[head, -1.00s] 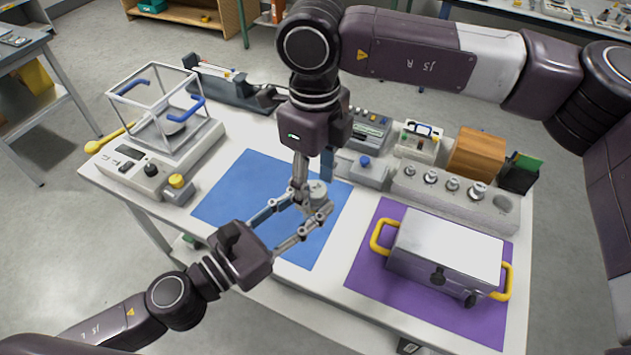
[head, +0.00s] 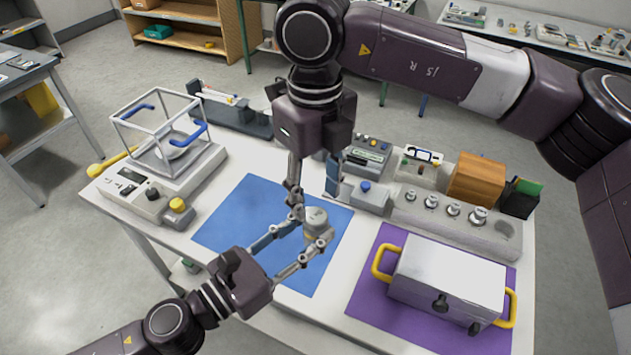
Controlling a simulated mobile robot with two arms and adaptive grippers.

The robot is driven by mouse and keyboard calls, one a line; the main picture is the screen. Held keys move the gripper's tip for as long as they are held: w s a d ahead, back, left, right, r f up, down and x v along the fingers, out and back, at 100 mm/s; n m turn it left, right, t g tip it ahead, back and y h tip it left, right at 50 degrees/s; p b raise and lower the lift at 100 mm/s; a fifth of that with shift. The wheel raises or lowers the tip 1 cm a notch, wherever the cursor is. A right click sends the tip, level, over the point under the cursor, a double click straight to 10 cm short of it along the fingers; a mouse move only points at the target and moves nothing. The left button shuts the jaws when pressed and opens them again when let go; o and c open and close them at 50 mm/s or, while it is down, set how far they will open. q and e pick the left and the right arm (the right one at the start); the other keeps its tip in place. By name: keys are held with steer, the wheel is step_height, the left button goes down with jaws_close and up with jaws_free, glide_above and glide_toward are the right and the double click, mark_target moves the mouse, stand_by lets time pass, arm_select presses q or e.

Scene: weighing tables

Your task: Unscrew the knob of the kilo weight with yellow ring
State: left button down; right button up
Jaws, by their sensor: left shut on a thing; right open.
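The kilo weight (head: 316,221) is a grey metal cylinder standing upright on the blue mat (head: 230,215). A trace of its yellow ring shows low on its side, behind the finger. My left gripper (head: 311,228) is shut on the weight's body from the front left, one finger on each side. My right gripper (head: 314,190) is open and points down just above and behind the weight. Its fingers are spread and appear empty. The knob on top is too small to make out clearly.
A steel box (head: 447,277) with yellow handles stands on a purple mat (head: 368,290) at right. A weight block (head: 470,230) with several weights is behind it. A balance with a glass case (head: 165,150) stands at left. The mat's left half is clear.

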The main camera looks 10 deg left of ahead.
mark_target(316, 214)
steer(key=shift+f, duration=2.45)
steer(key=c, duration=1.2)
steer(key=shift+w+d+n, duration=0.1)
steer(key=shift+n, duration=1.6)
steer(key=o, duration=1.3)
